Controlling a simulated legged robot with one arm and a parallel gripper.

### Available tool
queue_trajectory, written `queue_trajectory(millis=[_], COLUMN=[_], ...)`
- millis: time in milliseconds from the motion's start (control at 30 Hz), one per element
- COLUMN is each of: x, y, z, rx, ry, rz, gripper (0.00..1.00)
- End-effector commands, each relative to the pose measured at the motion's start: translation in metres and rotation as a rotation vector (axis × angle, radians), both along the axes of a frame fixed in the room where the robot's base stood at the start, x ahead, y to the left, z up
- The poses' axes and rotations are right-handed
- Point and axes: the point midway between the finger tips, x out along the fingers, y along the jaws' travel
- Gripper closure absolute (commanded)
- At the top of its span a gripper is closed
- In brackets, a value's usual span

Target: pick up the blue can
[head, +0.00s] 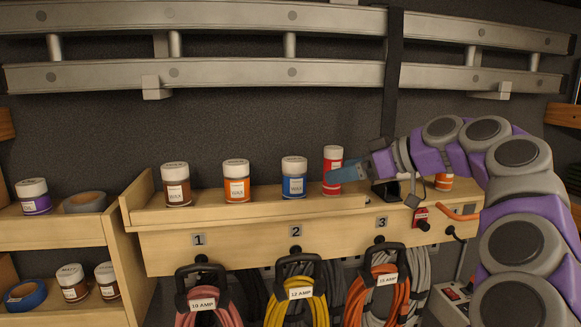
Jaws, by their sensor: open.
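The blue can (294,178) has a white lid and a white label and stands upright on the wooden shelf (250,205), above the sign marked 2. My gripper (335,176) reaches in from the right at shelf height. Its fingertips are just right of the blue can, apart from it, and in front of the lower part of a red can (333,163). The gripper is open, with nothing seen held in it. The gap between its fingers is hard to make out from this side.
Numbered hooks below hold coiled cords (300,303). A metal ladder (290,48) hangs above.

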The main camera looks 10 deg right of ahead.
Motion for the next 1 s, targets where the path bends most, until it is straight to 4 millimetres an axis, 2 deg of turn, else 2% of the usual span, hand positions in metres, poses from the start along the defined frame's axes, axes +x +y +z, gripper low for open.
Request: queue_trajectory(millis=[67, 167, 600, 700, 1000], x=[0.004, 0.012, 0.066, 0.075, 0.086], y=[-0.007, -0.004, 0.059, 0.068, 0.071], z=[0.002, -0.002, -0.035, -0.041, -0.047], rx=[0.002, 0.001, -0.005, -0.006, 0.001], ry=[-0.01, -0.013, -0.009, -0.008, -0.012], rz=[-0.008, -0.009, -0.006, -0.006, -0.01], gripper=[0.07, 0.07, 0.07, 0.07, 0.07])
